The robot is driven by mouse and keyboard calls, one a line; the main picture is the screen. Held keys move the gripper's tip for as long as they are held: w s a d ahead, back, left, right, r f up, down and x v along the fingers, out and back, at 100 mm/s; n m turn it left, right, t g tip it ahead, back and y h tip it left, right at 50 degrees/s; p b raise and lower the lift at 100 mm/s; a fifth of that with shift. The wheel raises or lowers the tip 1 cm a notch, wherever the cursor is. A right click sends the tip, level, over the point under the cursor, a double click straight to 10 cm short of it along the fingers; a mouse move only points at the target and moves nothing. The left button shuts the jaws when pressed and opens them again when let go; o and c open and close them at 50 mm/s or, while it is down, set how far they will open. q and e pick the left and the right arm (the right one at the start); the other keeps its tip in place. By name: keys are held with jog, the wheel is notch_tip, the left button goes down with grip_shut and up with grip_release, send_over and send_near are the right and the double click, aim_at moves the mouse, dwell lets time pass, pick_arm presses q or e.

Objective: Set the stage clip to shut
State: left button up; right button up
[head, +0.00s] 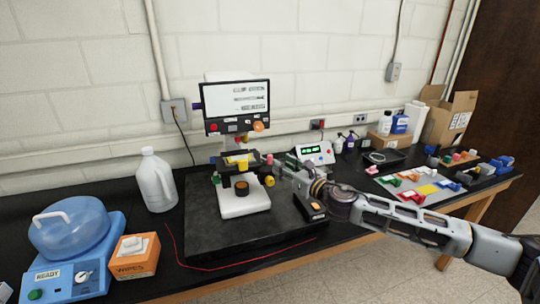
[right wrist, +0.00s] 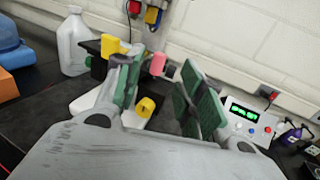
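The microscope (head: 245,199) stands on the dark mat, with a black stage (head: 251,162) over its white base. A yellow piece (head: 237,160) lies on the stage; it also shows in the right wrist view (right wrist: 111,48). A small pink-capped lever (right wrist: 158,64) stands at the stage's right side, perhaps the stage clip; its setting cannot be told. A yellow knob (right wrist: 146,106) sits lower. My right gripper (head: 284,169) is right of the stage. In the right wrist view its green-padded fingers are apart, with the pink cap visible between them, apparently not gripped. My left gripper is out of view.
A screen (head: 237,107) stands above the stage. A black box (head: 310,206) lies under my right arm, and a device with a green display (head: 315,153) stands behind. A white jug (head: 155,181) is at left. The mat's front (head: 215,241) is clear.

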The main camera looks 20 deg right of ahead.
aim_at(270, 155)
jog(key=shift+p+x, duration=1.05)
jog(key=shift+x, duration=3)
grip_shut()
